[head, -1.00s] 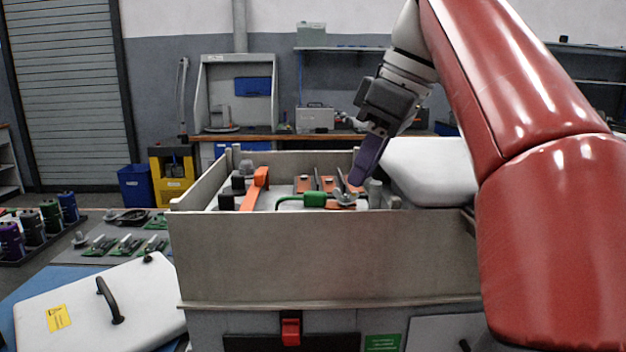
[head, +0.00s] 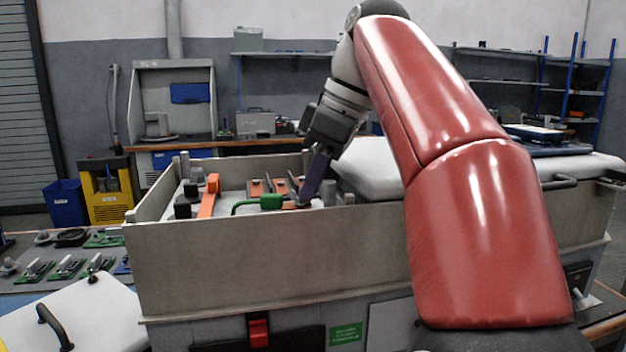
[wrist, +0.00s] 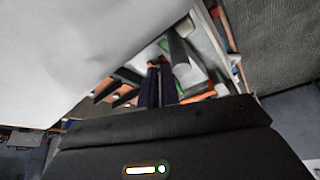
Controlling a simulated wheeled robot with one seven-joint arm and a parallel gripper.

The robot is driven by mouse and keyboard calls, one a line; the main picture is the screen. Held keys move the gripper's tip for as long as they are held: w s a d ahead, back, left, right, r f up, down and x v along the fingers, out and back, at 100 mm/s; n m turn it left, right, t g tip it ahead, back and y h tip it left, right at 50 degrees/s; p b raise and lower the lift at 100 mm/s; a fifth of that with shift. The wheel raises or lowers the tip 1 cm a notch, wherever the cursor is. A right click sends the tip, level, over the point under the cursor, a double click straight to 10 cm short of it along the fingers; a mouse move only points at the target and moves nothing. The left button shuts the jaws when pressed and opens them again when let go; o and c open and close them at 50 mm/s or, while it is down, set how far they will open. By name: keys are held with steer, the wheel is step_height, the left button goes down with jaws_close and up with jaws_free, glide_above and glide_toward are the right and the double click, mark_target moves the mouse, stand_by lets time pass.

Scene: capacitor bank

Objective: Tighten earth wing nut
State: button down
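My gripper (head: 306,202) reaches down into the grey open-topped cabinet (head: 230,245), its dark purple fingers low beside a green clamp handle (head: 271,202). The earth wing nut is not clearly visible now; the fingers cover the spot where a silver winged part showed earlier. A small pale bit at the fingertips is too small to identify. In the wrist view, the two fingers (wrist: 158,82) are close together with a narrow gap. Whether they touch or grip the wing nut cannot be told.
An orange lever (head: 209,195) and dark posts stand left inside the cabinet. A white cover (head: 368,168) lies right of the gripper. The cabinet walls surround the work area.

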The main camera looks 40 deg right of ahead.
steer(key=shift+a+f+m, duration=0.1)
steer(key=shift+f+m, duration=0.05)
steer(key=shift+m, duration=0.15)
steer(key=m, duration=0.1)
steer(key=m+h+b, duration=0.1)
steer(key=m, duration=0.2)
steer(key=shift+s+a+h, duration=0.1)
steer(key=shift+a+h, duration=0.2)
steer(key=shift+h, duration=0.1)
steer(key=m+h, duration=0.1)
steer(key=m, duration=0.2)
steer(key=a+m+h, duration=0.1)
steer(key=m, duration=0.1)
steer(key=shift+m+b, duration=0.3)
steer(key=shift+m, duration=0.1)
steer(key=m, duration=0.2)
steer(key=m+h, duration=0.1)
steer(key=shift+w+a+g, duration=0.2)
steer(key=shift+w+g, duration=0.05)
steer(key=shift+g, duration=0.05)
steer(key=shift+w+a+m+g+h+p, duration=0.1)
steer(key=shift+m+g+h+p, duration=0.15)
steer(key=shift+m, duration=0.75)
steer(key=shift+w+a+m+g+h+p, duration=0.15)
steer(key=shift+m+h+p, duration=0.2)
steer(key=shift+m, duration=0.65)
steer(key=shift+d+r, duration=0.1)
steer(key=shift+r, duration=0.1)
